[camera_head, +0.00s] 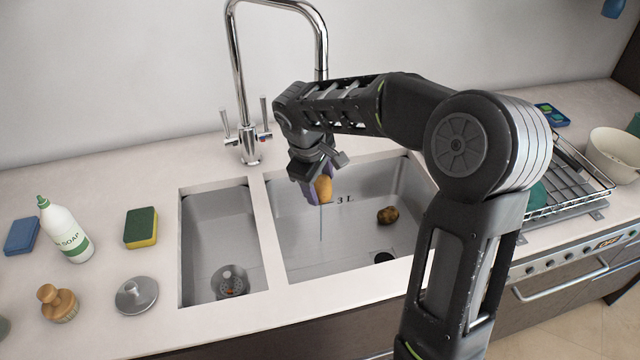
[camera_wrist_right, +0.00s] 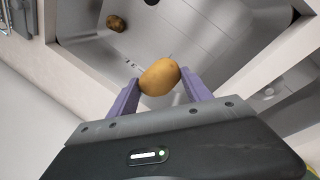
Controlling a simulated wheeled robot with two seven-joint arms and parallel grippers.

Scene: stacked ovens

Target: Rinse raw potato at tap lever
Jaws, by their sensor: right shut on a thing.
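My right gripper (camera_head: 318,190) is shut on a yellow-tan potato (camera_head: 324,189) and holds it above the large right basin (camera_head: 345,255). In the right wrist view this potato (camera_wrist_right: 160,77) sits between the two purple fingertips (camera_wrist_right: 158,82). A darker brown potato (camera_head: 387,215) lies on the basin floor; it also shows in the right wrist view (camera_wrist_right: 116,23). The chrome tap (camera_head: 236,60) stands behind the sink with levers on its left (camera_head: 225,124) and right (camera_head: 264,116). My arm hides the spout's lower end. A thin bluish vertical line below the held potato looks like running water.
A small left basin (camera_head: 215,240) has a strainer. A soap bottle (camera_head: 65,230), sponge (camera_head: 141,228), wooden brush (camera_head: 57,303) and metal stopper (camera_head: 136,295) stand left of the sink. A dish rack (camera_head: 570,190) and white bowl (camera_head: 612,155) are at the right.

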